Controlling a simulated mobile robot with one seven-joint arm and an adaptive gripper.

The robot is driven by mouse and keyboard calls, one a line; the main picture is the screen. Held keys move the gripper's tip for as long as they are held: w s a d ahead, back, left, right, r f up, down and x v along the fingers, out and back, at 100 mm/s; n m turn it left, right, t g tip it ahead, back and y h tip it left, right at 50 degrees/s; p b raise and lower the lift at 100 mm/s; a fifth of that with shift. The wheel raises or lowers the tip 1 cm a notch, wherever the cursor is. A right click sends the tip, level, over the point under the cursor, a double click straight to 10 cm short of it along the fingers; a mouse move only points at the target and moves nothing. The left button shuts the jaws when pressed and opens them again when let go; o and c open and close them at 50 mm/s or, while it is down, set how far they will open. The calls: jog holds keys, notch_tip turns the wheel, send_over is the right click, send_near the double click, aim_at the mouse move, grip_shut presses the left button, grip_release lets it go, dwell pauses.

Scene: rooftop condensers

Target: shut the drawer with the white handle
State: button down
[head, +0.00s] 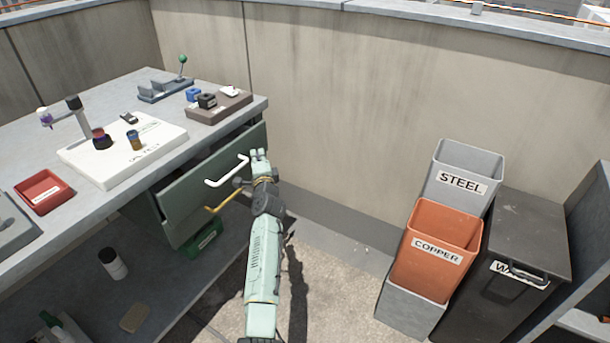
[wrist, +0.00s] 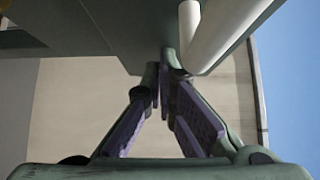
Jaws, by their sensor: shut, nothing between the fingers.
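The drawer (head: 186,203) with the white handle (head: 228,174) is in the green cabinet under the grey bench. Its front stands out from the cabinet, with a dark gap above and behind it, so it is partly open. My gripper (head: 258,154) is at the right end of the handle, close to the drawer front. In the wrist view my fingers (wrist: 168,65) are shut and empty, with their tips at the grey-green panel. The white handle (wrist: 220,35) passes beside them on the right. I cannot tell whether the tips touch the panel.
A yellow handle (head: 222,202) sits just below the white one. The bench (head: 110,195) holds a red tray (head: 44,191), a white board (head: 168,148) and small fixtures. Steel (head: 465,160) and copper (head: 440,232) bins stand right, beside a dark waste bin (head: 530,230). Floor between is clear.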

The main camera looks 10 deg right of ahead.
aim_at(247, 155)
jog(key=w+a, duration=0.2)
jog(key=a, duration=0.1)
jog(key=shift+w, duration=0.35)
jog(key=shift+w+a, duration=0.1)
jog(key=shift+a, duration=0.1)
jog(key=shift+a, duration=0.1)
